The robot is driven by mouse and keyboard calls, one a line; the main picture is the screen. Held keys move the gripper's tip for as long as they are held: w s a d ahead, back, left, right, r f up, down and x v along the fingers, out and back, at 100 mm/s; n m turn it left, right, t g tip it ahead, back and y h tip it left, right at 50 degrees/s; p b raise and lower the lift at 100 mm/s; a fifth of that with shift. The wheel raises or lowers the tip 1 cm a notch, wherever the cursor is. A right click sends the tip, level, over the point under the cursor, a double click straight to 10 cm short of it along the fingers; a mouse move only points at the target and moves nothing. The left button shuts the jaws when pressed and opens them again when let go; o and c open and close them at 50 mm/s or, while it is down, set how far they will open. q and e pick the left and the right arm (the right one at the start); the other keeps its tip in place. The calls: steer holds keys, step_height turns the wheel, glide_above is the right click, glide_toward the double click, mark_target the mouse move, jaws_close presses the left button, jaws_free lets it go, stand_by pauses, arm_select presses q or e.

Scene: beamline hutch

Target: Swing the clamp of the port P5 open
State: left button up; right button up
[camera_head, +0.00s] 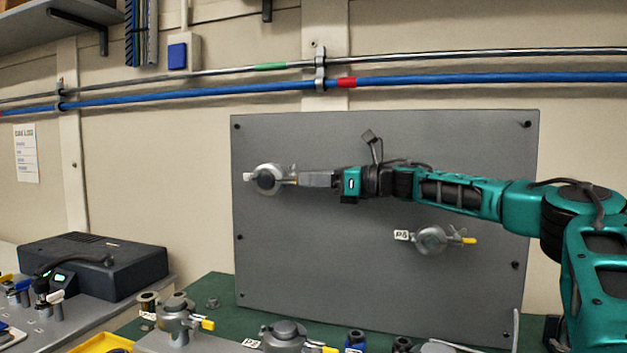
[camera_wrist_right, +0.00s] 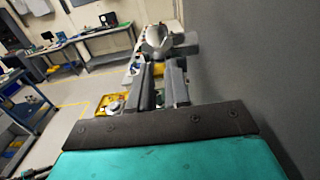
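A grey panel (camera_head: 380,285) on the wall side carries two round metal ports with clamps. The upper left port (camera_head: 266,178) has a white tag edge-on that I cannot read. The lower right port (camera_head: 431,240) has a tag that may read P5 or P6, and a yellow-tipped lever pointing right. My right gripper (camera_head: 303,179) reaches leftward to the upper left port, its fingertips at the clamp's lever, which they partly hide. In the right wrist view a narrow gap shows between the fingers (camera_wrist_right: 160,83), with the port's clamp (camera_wrist_right: 157,40) just beyond. Whether they grip the lever is unclear. My left gripper is out of view.
Below the panel, a green bench top (camera_head: 215,288) holds more metal clamped fittings (camera_head: 178,313) with yellow levers. A dark box (camera_head: 92,264) stands at left. Blue and steel pipes (camera_head: 200,92) run along the wall above.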

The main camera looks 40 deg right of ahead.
jaws_close()
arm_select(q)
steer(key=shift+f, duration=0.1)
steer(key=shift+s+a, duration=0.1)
arm_select(e)
steer(key=shift+r, duration=0.1)
